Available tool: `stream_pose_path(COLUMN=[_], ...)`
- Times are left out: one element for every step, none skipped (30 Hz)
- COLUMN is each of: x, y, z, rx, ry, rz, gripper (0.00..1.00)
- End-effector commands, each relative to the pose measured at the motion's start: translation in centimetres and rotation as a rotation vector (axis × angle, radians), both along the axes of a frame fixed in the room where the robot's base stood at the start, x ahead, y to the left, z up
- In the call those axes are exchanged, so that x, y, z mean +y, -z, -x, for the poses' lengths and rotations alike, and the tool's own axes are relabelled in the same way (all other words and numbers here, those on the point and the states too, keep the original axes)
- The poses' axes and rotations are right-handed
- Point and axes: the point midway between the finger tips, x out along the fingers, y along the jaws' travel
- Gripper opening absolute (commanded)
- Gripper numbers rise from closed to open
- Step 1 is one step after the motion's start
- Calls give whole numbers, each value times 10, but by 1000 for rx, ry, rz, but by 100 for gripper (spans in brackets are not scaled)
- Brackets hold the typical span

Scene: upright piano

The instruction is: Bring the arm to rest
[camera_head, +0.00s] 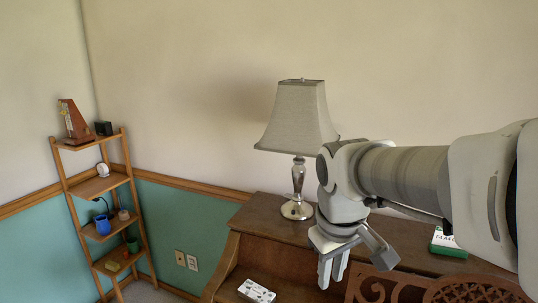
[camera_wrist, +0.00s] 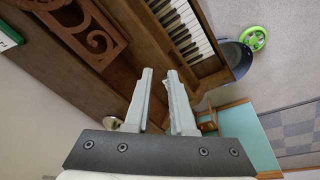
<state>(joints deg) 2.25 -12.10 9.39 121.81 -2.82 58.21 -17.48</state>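My arm reaches in from the right edge of the head view, in front of the upright piano (camera_head: 262,222). My gripper (camera_head: 331,278) points down in front of the piano, below and to the right of the lamp. In the wrist view my gripper (camera_wrist: 160,75) has its two grey fingers apart, with a gap between them and nothing held. The piano's keys (camera_wrist: 192,32) show beyond the fingertips in that view. The gripper's exact distance from the piano is hard to tell.
A lamp (camera_head: 296,115) stands on the piano top close to my wrist. A green-and-white box (camera_head: 446,243) sits behind my forearm. A small white patterned item (camera_head: 257,291) lies lower on the piano. A wooden ladder shelf (camera_head: 97,187) stands at the left.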

Motion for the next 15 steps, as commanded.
stream_pose_path(x=[-4,-7,-10,-13,-15,-18,-20,-21,-24,-25,-27,-28,-29,-30,-31], y=[-5,-7,-9,-10,-12,-13,-13,-13,-13,-13,-12,-11,-10,-10,-9], z=[13,19,28,35,41,49,56,62,70,75,81,87,91,95,99], rx=[-33,-50,-72,-88,-105,-128,-143,-158,-179,-194,-207,-223,-233,-243,-255], ry=[39,65,98,121,146,178,201,225,254,276,296,321,337,351,368], rz=[-9,-16,-27,-36,-45,-59,-70,-82,-98,-111,-122,-139,-149,-159,-171], gripper=[23,23,23,23,23,23,23,23,23,23,23,23,23,23,23])
